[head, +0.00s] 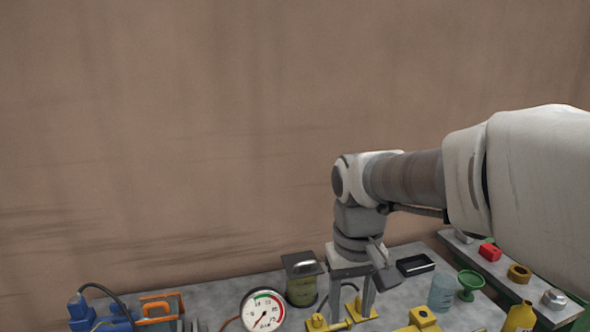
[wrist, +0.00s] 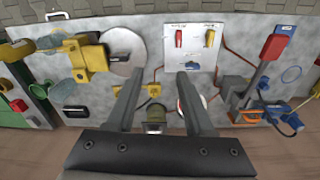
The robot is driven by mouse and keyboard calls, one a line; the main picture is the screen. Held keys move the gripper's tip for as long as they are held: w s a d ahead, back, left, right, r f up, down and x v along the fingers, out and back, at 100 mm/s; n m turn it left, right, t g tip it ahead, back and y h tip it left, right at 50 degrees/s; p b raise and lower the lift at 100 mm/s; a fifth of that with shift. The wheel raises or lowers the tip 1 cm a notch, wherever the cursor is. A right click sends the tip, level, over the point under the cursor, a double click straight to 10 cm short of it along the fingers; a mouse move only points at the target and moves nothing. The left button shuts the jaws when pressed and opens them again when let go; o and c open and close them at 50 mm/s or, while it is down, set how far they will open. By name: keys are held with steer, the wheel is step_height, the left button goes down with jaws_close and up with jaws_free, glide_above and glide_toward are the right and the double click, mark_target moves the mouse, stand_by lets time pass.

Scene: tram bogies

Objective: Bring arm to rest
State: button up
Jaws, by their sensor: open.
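My gripper (head: 351,312) points down over the grey bench (head: 395,285) in the head view, its two fingers apart. In the wrist view my gripper (wrist: 159,82) also shows open, with nothing held between the fingers. In the head view the fingertips overlap a yellow bracket-like part (head: 345,322) low on the bench; I cannot tell the gap between them. My arm reaches in from the right, and its wrist hangs downward.
A dial gauge (head: 262,312) and a dark-lidded jar (head: 302,290) stand left of my gripper. A black tray (head: 415,265), a clear tumbler (head: 442,293), a green goblet (head: 470,284) and a yellow bottle (head: 519,318) are to the right. The wrist view shows a white switch panel (wrist: 205,65).

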steer(key=s+d+r+m+t, duration=0.1)
steer(key=s+d+t, duration=0.1)
steer(key=s, duration=0.3)
steer(key=s+d+r+t+p, duration=0.1)
steer(key=s+d+r+t, duration=0.1)
steer(key=s, duration=0.4)
steer(key=shift+d+r+m+t, duration=0.25)
steer(key=shift+d+m+t, duration=0.15)
steer(key=shift+d+t, duration=0.15)
